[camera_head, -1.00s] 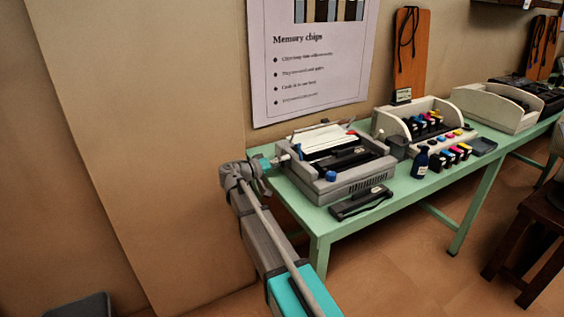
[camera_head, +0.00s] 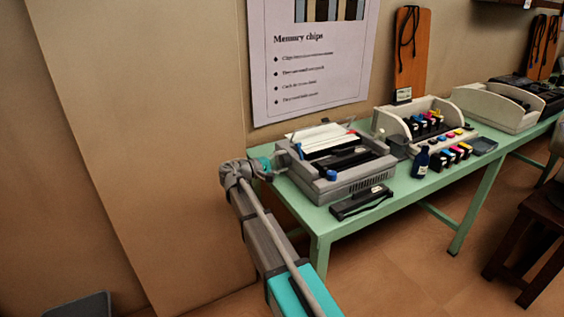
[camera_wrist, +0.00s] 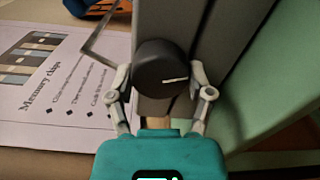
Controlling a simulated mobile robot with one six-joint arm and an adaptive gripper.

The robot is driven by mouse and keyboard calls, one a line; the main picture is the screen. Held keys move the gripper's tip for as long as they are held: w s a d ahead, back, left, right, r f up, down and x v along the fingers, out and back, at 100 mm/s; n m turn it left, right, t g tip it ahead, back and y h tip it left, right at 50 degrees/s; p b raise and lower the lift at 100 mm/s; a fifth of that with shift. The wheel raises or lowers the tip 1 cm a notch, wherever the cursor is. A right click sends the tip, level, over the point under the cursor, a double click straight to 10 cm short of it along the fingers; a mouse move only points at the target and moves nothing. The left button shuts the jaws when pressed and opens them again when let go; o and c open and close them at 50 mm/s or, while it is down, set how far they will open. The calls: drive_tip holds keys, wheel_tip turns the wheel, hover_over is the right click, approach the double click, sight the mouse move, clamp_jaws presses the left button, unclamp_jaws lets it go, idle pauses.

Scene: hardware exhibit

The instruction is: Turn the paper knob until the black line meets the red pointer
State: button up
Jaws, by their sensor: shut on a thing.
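The paper knob (camera_wrist: 160,68) is a round black knob on the end of the grey printer (camera_wrist: 225,45). A short pale line on its face points right and slightly up in the wrist view. My gripper (camera_wrist: 159,74) has its two fingers on opposite sides of the knob, shut on it. In the head view, my gripper (camera_head: 272,166) is at the left end of the printer (camera_head: 345,185) and covers the knob there. I cannot make out a red pointer in either view.
The printer stands on a green table (camera_head: 318,222). A black cartridge (camera_head: 360,202) lies in front of it. To the right are a dark blue bottle (camera_head: 420,163) and a cream printer (camera_head: 395,122) with colored cartridges. A poster (camera_head: 305,65) hangs behind.

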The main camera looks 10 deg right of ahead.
drive_tip(key=shift+n, duration=0.6)
drive_tip(key=o, duration=1.1)
drive_tip(key=shift+v, duration=3.75)
